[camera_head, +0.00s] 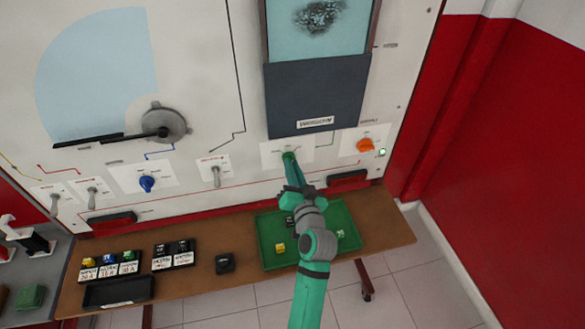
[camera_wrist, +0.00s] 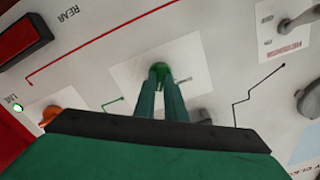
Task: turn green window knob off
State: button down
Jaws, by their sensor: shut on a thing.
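The green window knob (camera_wrist: 160,69) sits on a white plate on the panel, below the dark window box. In the head view the knob (camera_head: 288,155) is mostly covered by my gripper (camera_head: 289,158). In the wrist view my gripper's two green fingers (camera_wrist: 160,84) reach up to the knob and are shut on it. The knob's pointer direction is hidden by the fingers.
An orange knob (camera_head: 365,146) is to the right and a metal toggle switch (camera_head: 216,176) to the left. A blue knob (camera_head: 148,183) is farther left. Below, a brown shelf (camera_head: 205,285) holds a green tray (camera_head: 266,259) under my arm.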

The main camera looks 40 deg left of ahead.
jog(key=n, duration=0.5)
jog(key=shift+r+n, duration=0.3)
jog(key=shift+n, duration=0.1)
dwell(0.4)
jog(key=c, duration=1.8)
grip_release()
jog(key=shift+w+f, duration=0.1)
jog(key=v, duration=1)
jog(key=shift+s+d, duration=0.25)
jog(key=shift+d, duration=0.05)
